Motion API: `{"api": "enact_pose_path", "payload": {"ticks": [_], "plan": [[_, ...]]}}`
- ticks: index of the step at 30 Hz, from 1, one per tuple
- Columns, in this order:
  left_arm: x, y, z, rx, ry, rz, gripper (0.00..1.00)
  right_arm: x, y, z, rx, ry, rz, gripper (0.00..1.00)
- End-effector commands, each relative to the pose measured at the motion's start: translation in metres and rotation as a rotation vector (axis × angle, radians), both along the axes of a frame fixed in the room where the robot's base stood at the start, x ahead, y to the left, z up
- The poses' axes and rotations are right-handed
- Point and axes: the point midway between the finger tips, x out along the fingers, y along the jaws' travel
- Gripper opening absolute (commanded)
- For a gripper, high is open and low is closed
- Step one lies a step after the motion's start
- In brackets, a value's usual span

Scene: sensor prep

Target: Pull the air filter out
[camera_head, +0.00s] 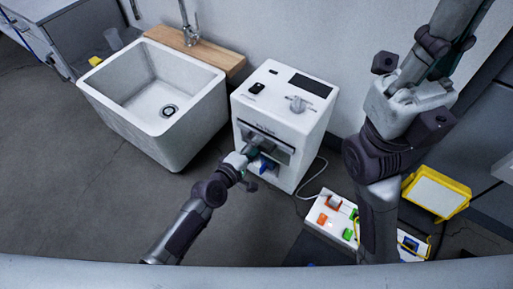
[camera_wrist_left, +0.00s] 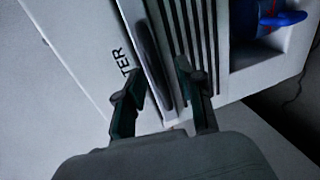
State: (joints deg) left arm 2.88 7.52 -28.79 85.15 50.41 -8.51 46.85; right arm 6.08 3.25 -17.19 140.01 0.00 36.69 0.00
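The air filter (camera_wrist_left: 205,45) is a white slatted panel in the front of the white machine (camera_head: 283,112). In the left wrist view it has a dark oval handle or recess (camera_wrist_left: 152,45) and the letters "TER" beside it. My left gripper (camera_head: 247,157) is at the machine's front in the head view. In the left wrist view its two dark fingers (camera_wrist_left: 163,95) stand apart, with the lower end of the dark oval between them. I cannot tell whether they touch it.
A blue object (camera_wrist_left: 285,18) sits in a recess beside the slats. A white sink (camera_head: 160,95) stands left of the machine. A board with coloured parts (camera_head: 327,220) and a yellow bin (camera_head: 437,193) lie to the right, near my right arm.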

Motion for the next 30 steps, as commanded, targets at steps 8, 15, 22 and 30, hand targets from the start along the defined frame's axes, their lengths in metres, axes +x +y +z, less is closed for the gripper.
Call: {"api": "enact_pose_path", "payload": {"ticks": [8,15,22,30], "plan": [[0.0067,-0.0049,-0.0015,0.0,0.001,-0.001,0.37,-0.0008,0.0004,0.002,-0.001,-0.01,0.0,0.0],[0.0064,-0.0046,-0.0016,0.0,0.001,-0.001,0.19,-0.0009,0.0004,0.0021,-0.001,-0.01,0.0,0.0],[0.0062,-0.0045,-0.0017,0.0,0.001,-0.001,0.0,-0.001,0.0005,0.0021,-0.001,-0.01,0.0,0.0],[0.0062,-0.0042,-0.0022,0.001,0.002,-0.001,0.0,-0.001,0.0005,0.0018,-0.001,-0.01,0.0,0.0]]}}
